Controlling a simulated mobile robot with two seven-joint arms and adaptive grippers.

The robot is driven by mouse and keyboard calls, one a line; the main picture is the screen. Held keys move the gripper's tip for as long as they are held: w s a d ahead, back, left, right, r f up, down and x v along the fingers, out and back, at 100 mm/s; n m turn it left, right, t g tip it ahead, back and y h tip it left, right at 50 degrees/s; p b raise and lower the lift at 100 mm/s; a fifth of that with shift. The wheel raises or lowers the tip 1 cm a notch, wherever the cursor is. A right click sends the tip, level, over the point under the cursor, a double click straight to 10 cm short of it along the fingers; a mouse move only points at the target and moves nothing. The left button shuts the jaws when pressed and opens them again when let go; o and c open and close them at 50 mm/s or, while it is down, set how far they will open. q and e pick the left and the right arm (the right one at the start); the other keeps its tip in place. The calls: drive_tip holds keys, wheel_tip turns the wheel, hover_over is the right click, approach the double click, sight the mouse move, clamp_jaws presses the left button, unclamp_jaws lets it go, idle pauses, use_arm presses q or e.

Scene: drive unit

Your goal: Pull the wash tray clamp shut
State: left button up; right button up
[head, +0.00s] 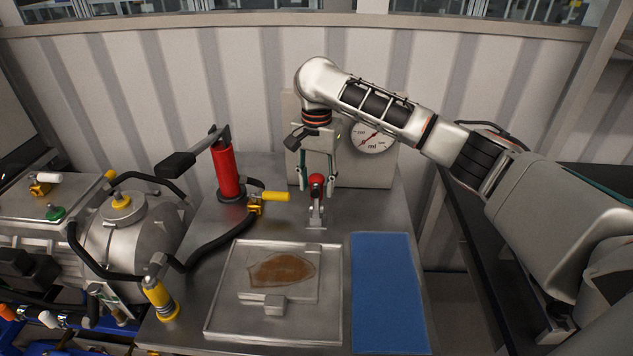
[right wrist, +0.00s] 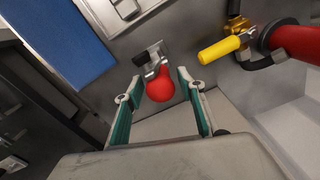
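The wash tray clamp (head: 317,212) is a small metal toggle clamp behind the wash tray, with a red ball knob (head: 316,180) on its upright lever. The wash tray (head: 222,313) is a shallow metal tray holding a plate with a brown stain. My right gripper (head: 317,184) points down over the clamp, with one finger on each side of the knob. In the right wrist view the fingers (right wrist: 160,80) are apart, the red knob (right wrist: 160,88) lies between their tips, and gaps show on both sides. My left gripper is not in view.
A red hand pump (head: 226,170) with a black lever and a yellow-handled valve (head: 273,196) stand left of the clamp. A dial gauge (head: 373,136) is behind it. A blue mat (head: 387,290) lies right of the tray. A motor unit (head: 125,230) with hoses fills the left.

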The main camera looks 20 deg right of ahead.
clamp_jaws()
drive_tip(key=shift+w, duration=0.15)
drive_tip(key=shift+w+d+f+g+y, duration=0.1)
drive_tip(key=shift+w+d+g+y, duration=0.2)
drive_tip(key=shift+w+g, duration=0.25)
drive_tip(key=shift+w+d+g+y, duration=0.15)
drive_tip(key=shift+w+g+y, duration=0.15)
drive_tip(key=shift+g, duration=0.45)
